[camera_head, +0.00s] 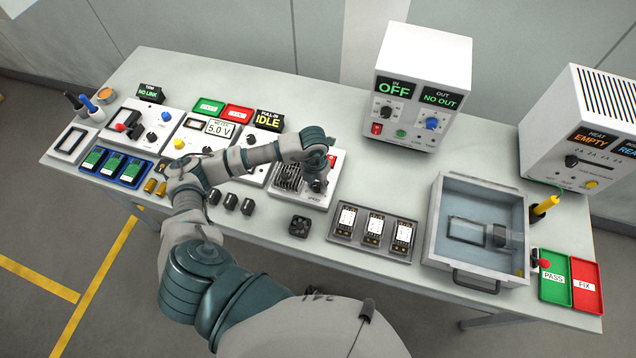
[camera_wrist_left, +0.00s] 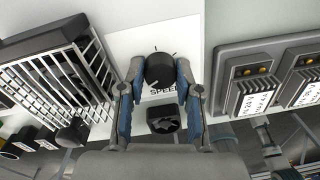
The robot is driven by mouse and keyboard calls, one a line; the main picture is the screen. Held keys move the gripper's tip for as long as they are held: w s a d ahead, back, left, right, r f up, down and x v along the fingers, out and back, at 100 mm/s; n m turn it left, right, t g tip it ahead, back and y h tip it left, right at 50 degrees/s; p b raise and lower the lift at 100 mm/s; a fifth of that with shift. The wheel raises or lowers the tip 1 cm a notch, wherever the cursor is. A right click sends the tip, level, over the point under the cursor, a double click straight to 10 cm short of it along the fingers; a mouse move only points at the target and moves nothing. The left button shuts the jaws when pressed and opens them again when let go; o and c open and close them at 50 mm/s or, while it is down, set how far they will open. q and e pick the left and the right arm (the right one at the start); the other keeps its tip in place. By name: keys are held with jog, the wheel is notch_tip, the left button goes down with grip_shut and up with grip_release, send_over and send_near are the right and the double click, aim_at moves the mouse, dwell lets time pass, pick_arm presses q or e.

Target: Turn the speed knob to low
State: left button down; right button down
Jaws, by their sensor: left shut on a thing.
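The black speed knob (camera_wrist_left: 160,70) sits on a white panel (camera_wrist_left: 128,42) with tick marks and the word SPEED below it. My left gripper (camera_wrist_left: 160,84) has one finger on each side of the knob and is shut on it, pointing at the panel. In the head view my left gripper (camera_head: 318,182) is over the right part of the fan panel (camera_head: 330,160) and hides most of the knob there. I cannot tell which tick the knob points at. My right gripper is not in view.
A wire guard (camera_wrist_left: 70,80) stands left of the knob in the wrist view. A small black fan (camera_head: 300,226) lies in front of the panel. A tray of modules (camera_head: 372,232) lies to the right. A white power box (camera_head: 418,85) stands behind.

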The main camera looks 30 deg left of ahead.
aim_at(315, 184)
pick_arm(q)
jog(key=shift+s+f+n, duration=0.25)
jog(key=shift+n, duration=0.05)
dwell(0.4)
jog(key=c, duration=0.8)
grip_release()
jog(key=shift+r, duration=0.1)
jog(key=shift+w, duration=0.1)
jog(key=shift+a+r, duration=0.1)
jog(key=shift+r, duration=0.15)
jog(key=r, duration=1.1)
jog(key=shift+a+r, duration=0.2)
jog(key=shift+a, duration=0.1)
